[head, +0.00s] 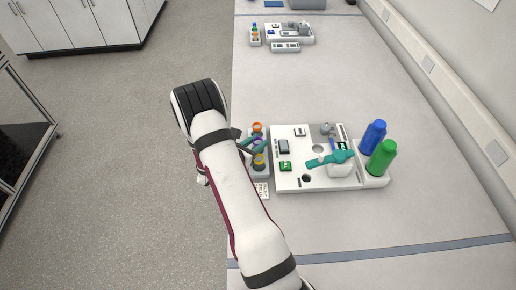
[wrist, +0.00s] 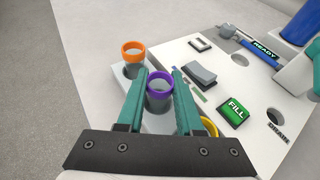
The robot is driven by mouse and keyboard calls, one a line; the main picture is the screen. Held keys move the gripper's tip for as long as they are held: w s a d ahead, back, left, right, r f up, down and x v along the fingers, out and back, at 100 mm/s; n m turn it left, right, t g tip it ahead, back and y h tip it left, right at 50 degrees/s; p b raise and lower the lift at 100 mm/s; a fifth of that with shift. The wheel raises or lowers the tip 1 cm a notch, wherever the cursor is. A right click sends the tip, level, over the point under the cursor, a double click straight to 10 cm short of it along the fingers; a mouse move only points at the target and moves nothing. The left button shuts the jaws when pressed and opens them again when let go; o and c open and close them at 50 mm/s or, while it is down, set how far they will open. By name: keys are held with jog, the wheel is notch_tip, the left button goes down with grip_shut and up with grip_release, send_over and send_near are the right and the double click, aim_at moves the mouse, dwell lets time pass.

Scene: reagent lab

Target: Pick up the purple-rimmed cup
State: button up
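The purple-rimmed cup (wrist: 160,88) stands in the grey rack, between the orange-rimmed cup and the yellow-rimmed cup. In the head view my arm and fingers hide most of it, and only a bit of purple rim (head: 258,142) shows. My gripper (wrist: 160,73) is open, with one teal finger on each side of the purple-rimmed cup in the wrist view. I cannot tell whether either finger touches the cup. In the head view my gripper (head: 254,144) is at the rack.
An orange-rimmed cup (wrist: 133,53) and a yellow-rimmed cup (wrist: 209,127) stand close on either side. The white station (head: 290,182) with a green FILL button (wrist: 235,112) lies right of the rack. Blue (head: 374,137) and green (head: 382,158) bottles stand at its right end.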

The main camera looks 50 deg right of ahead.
grip_shut()
jog(key=shift+r, duration=0.1)
